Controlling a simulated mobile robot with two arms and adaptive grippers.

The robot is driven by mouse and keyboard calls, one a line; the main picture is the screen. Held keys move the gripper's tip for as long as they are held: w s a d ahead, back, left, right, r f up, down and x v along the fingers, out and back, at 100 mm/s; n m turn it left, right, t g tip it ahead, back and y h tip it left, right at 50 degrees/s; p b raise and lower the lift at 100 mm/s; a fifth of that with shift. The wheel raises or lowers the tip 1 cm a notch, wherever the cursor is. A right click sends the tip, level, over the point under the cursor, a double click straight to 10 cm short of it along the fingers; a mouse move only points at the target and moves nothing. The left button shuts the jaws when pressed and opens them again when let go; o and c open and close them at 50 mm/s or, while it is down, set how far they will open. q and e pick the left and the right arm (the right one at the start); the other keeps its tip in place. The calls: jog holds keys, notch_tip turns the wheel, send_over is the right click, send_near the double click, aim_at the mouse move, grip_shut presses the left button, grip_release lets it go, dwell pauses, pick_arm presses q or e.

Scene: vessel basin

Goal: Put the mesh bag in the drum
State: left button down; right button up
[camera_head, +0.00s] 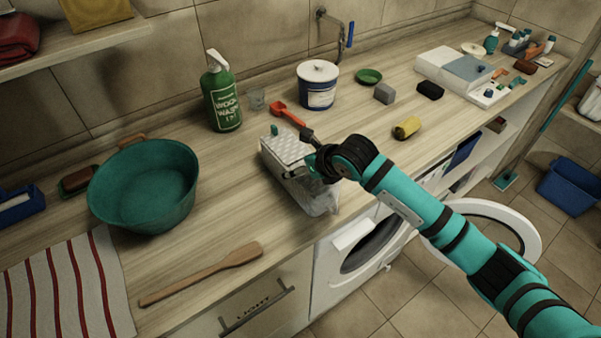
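The mesh bag (287,147) is whitish with a fine grid pattern and lies at the front edge of the counter in the head view. My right gripper (298,155) is at the bag's right side, its dark fingers spread apart over it. Part of the bag is hidden behind the gripper; whether the fingers touch it is unclear. The drum (372,244) is a dark round opening in the white washing machine under the counter, partly hidden by my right arm. Its round door (527,226) stands open to the right. My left gripper is not in view.
A green basin (146,186), a wooden spatula (205,274) and a striped towel (58,290) are on the left of the counter. A green bottle (220,95), red scoop (285,113), white tub (318,86) and yellow roll (407,128) stand or lie behind and right of the bag.

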jog(key=c, duration=0.9)
jog(key=shift+r, duration=0.1)
jog(key=shift+c, duration=0.2)
